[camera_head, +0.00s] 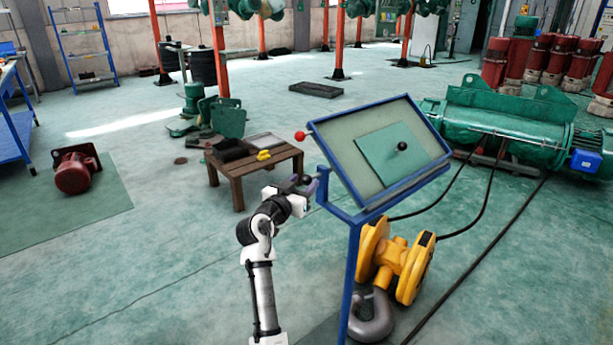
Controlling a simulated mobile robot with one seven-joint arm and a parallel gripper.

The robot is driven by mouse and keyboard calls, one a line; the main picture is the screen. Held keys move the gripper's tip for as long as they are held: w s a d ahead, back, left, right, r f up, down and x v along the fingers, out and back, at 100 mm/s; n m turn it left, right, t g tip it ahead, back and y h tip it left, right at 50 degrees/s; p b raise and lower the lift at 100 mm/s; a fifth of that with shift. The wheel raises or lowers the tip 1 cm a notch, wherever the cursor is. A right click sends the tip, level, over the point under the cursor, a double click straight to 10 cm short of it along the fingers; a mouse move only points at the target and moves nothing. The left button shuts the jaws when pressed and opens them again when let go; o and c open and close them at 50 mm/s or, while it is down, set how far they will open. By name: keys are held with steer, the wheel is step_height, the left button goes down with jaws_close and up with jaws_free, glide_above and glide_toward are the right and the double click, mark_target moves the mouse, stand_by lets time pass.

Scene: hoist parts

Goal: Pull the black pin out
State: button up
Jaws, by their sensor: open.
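A tilted panel with a blue frame (430,183) stands right of my arm on a blue post. A black ball-headed pin (402,147) sticks up from the green plate (378,160) on the panel's face. A second black ball (308,180) shows at my gripper, left of the panel's lower left corner. A red ball (300,136) sticks out at the frame's upper left side. My gripper (307,187) is open beside the panel's left side, close to the second black ball. I cannot tell whether the fingers are around that ball or touch it.
A low wooden table (253,175) with a yellow item (264,155) and dark trays stands behind my gripper. A yellow hoist block (397,262) with a grey hook (372,317) lies below the panel. Black cables cross the floor at right.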

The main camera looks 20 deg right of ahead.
mark_target(304, 181)
steer(key=shift+x, duration=1.5)
steer(key=shift+a, duration=0.15)
jaws_close()
